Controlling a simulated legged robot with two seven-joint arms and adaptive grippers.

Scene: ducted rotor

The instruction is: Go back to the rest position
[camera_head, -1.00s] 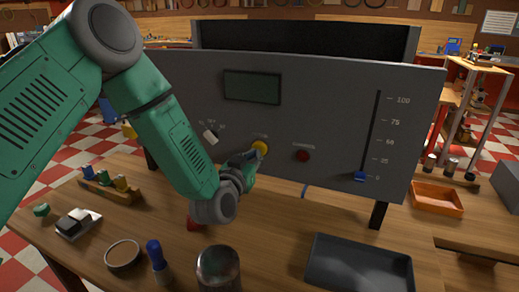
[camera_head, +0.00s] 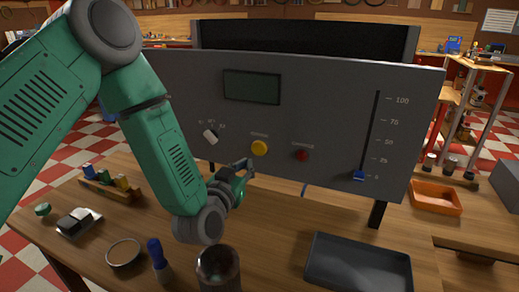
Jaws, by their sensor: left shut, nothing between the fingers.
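My left gripper (camera_head: 248,168) is in front of the grey control panel (camera_head: 330,120), just below and left of the yellow button (camera_head: 259,148). It is shut and empty, and it looks apart from the button. The panel also has a dark display (camera_head: 252,87), a rotary knob (camera_head: 210,137) turned at a slant, a red button (camera_head: 301,155) and a slider with a blue handle (camera_head: 359,175) near 0. My right gripper does not show.
On the wooden table (camera_head: 270,225) stand a glass jar (camera_head: 218,268), a blue-handled tool (camera_head: 157,254), a round dish (camera_head: 123,252) and a block of coloured pegs (camera_head: 110,187). A black tray (camera_head: 357,266) and an orange tray (camera_head: 435,197) lie to the right.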

